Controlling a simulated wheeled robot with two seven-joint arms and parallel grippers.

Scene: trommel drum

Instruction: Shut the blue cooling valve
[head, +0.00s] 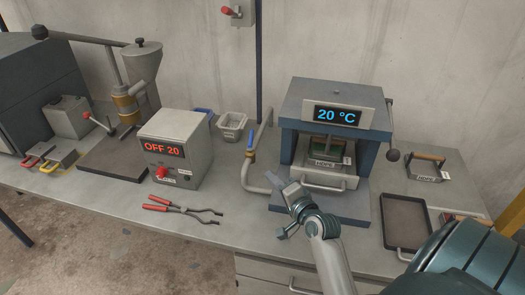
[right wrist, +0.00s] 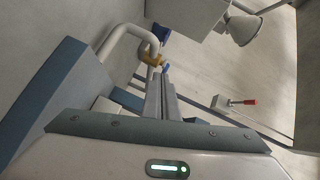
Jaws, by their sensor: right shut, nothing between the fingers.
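The blue cooling valve has a blue lever handle (head: 250,139) above a brass body (head: 249,156) on a grey bent pipe (head: 246,177), left of the press. The handle stands upright, in line with the vertical pipe. My right gripper (head: 282,187) is shut and empty, to the right of and below the valve in the head view. In the right wrist view its closed fingers (right wrist: 161,85) point toward the brass body (right wrist: 150,57); a bit of blue shows by the fingertips. I cannot tell whether they touch it. My left gripper is not in view.
The press (head: 333,95) reads 20 °C. A control box (head: 176,150) reads OFF 20. Red-handled tongs (head: 183,210) lie in front of it. A dark tray (head: 405,222) lies at the right.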

